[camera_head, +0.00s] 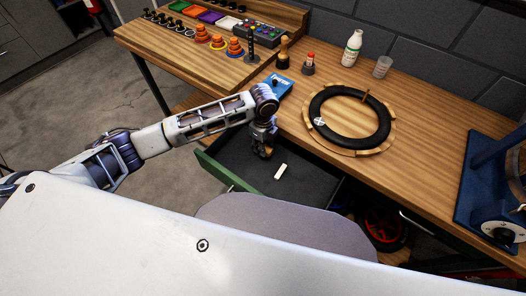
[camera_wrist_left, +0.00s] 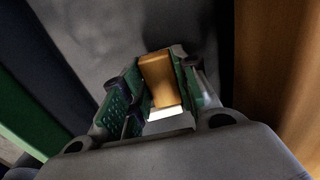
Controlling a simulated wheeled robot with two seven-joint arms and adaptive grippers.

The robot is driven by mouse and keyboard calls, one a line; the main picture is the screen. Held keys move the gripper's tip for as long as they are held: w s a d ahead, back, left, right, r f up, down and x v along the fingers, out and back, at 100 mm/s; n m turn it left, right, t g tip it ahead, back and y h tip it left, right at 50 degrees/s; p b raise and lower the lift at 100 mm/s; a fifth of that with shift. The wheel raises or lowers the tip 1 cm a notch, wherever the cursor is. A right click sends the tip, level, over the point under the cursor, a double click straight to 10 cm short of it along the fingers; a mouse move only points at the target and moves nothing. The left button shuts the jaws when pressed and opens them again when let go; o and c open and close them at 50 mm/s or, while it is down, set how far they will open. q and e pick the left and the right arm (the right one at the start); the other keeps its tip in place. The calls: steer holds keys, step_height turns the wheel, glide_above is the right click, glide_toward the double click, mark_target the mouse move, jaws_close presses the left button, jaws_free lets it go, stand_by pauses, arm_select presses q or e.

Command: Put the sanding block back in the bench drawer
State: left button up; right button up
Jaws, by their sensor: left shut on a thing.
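The bench drawer is open below the tabletop, with a green front (camera_head: 228,171) and a dark grey floor (camera_head: 301,190). My left gripper (camera_head: 264,151) points down over the open drawer, close to the bench edge. In the left wrist view, my left gripper (camera_wrist_left: 155,88) is shut on an orange-tan block, the sanding block (camera_wrist_left: 156,78), held between its green fingers. In the head view the block is mostly hidden by the gripper. Whether it touches the drawer floor is unclear. My right gripper is not in view.
A small white piece (camera_head: 280,172) lies in the drawer near the gripper. A blue box (camera_head: 278,86) sits at the bench edge above. A black tyre (camera_head: 321,104) on a wooden ring, bottles and a blue stand (camera_head: 484,180) occupy the bench. The drawer's right part looks clear.

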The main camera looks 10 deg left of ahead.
arm_select(q)
step_height(320, 180, down, 4)
steer(key=shift+r, duration=0.25)
steer(key=shift+f, duration=0.6)
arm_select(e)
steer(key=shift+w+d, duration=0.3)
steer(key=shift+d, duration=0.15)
